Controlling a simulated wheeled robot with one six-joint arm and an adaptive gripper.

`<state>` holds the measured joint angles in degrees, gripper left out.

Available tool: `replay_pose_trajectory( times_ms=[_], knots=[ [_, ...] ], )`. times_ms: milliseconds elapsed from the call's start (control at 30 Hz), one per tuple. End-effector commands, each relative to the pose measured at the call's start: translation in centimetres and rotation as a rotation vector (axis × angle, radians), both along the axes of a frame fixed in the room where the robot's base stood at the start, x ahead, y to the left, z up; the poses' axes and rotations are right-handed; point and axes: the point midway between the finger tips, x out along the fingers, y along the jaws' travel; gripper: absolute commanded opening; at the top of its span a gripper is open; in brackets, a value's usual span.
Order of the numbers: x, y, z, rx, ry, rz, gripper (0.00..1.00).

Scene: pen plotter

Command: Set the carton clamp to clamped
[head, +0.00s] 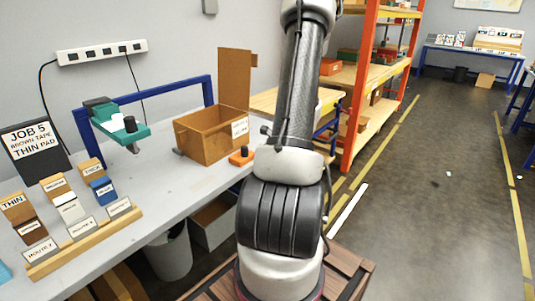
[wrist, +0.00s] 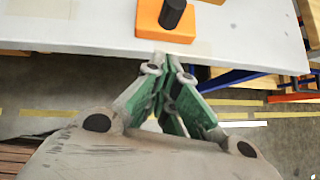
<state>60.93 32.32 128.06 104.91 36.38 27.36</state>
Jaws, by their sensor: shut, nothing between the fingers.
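An open brown carton (head: 212,138) with a raised flap stands on the grey bench. An orange block with a black knob (head: 241,156), which looks like the carton clamp, sits at the carton's front right corner near the bench edge. In the wrist view the orange block (wrist: 149,22) lies at the top, its black knob (wrist: 172,13) pointing up. My gripper (wrist: 168,58) is shut and empty, its tips just below the block in the picture. I cannot tell whether they touch it. My gripper does not show in the head view.
A green device on a blue frame (head: 121,126) stands left of the carton. A job sign (head: 34,148) and a wooden rack (head: 85,240) of labelled blocks are further left. A bin (head: 168,253) stands under the bench.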

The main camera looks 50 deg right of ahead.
Motion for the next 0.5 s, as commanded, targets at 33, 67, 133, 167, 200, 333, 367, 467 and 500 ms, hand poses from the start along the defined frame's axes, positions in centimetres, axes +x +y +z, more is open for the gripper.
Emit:
replay_pose_trajectory(
  times_ms=[33, 67, 133, 167, 200, 333, 367, 467, 500],
  knots=[
    [0.8, 0.0, -0.9, 0.003, 0.002, 0.003, 0.00],
    [1.2, 0.0, -1.3, 0.004, 0.002, 0.002, 0.00],
    [2.2, -0.2, -2.3, 0.002, 0.002, 0.002, 0.00],
    [2.7, -0.2, -2.2, -0.001, 0.000, 0.004, 0.00],
    [3.4, -0.4, -2.1, -0.003, -0.001, 0.004, 0.00],
    [5.0, -0.6, -2.1, -0.002, -0.001, 0.003, 0.00],
    [5.3, -0.6, -2.1, -0.002, -0.001, 0.002, 0.00],
    [5.8, -0.7, -2.1, -0.001, 0.001, 0.001, 0.00],
    [5.9, -0.7, -2.1, -0.001, 0.001, 0.001, 0.00]
  ],
)
